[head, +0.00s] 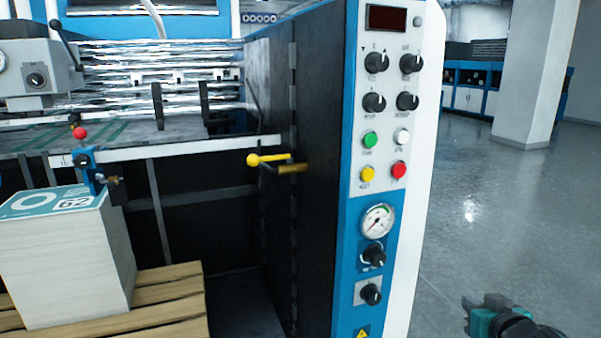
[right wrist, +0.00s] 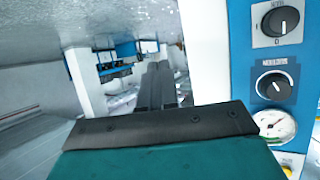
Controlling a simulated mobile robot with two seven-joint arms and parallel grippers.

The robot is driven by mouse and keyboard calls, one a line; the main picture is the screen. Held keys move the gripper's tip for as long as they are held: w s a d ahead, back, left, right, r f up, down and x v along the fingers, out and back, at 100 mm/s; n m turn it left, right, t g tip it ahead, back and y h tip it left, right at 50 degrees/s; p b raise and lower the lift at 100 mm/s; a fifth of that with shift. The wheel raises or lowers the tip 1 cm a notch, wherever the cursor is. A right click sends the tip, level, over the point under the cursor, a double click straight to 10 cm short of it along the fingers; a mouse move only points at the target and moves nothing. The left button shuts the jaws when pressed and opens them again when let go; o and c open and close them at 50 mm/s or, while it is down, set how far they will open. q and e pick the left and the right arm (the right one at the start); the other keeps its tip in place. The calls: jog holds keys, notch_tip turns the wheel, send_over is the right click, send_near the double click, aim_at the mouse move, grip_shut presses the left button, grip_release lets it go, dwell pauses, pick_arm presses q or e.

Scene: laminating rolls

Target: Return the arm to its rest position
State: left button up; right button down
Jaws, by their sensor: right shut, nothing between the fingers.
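My right gripper (head: 470,304) shows at the bottom right of the head view, dark with a teal body, over the grey floor. It is apart from the machine, to the right of its control panel. In the right wrist view its two dark fingers (right wrist: 158,85) lie together, shut, with nothing held. My left gripper is in neither view.
The blue and white control panel (head: 386,220) has knobs, coloured buttons and a gauge (head: 377,221). A yellow-knobbed lever (head: 254,159) sticks out left of it. A paper stack (head: 62,265) stands on a wooden pallet (head: 165,299). The floor (head: 480,200) at right is clear.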

jog(key=s+a+f+n+g+y, duration=0.1)
jog(key=s+a+f+n+g, duration=0.2)
jog(key=s+f, duration=0.75)
jog(key=s+a+f+n+y, duration=0.1)
jog(key=s+a+f+n, duration=0.35)
jog(key=s, duration=0.85)
jog(key=a+f+m, duration=0.2)
jog(key=a+m, duration=0.2)
jog(key=a, duration=0.4)
jog(key=shift+a+f+t, duration=0.2)
jog(key=shift+a+t, duration=0.05)
jog(key=shift+t, duration=0.05)
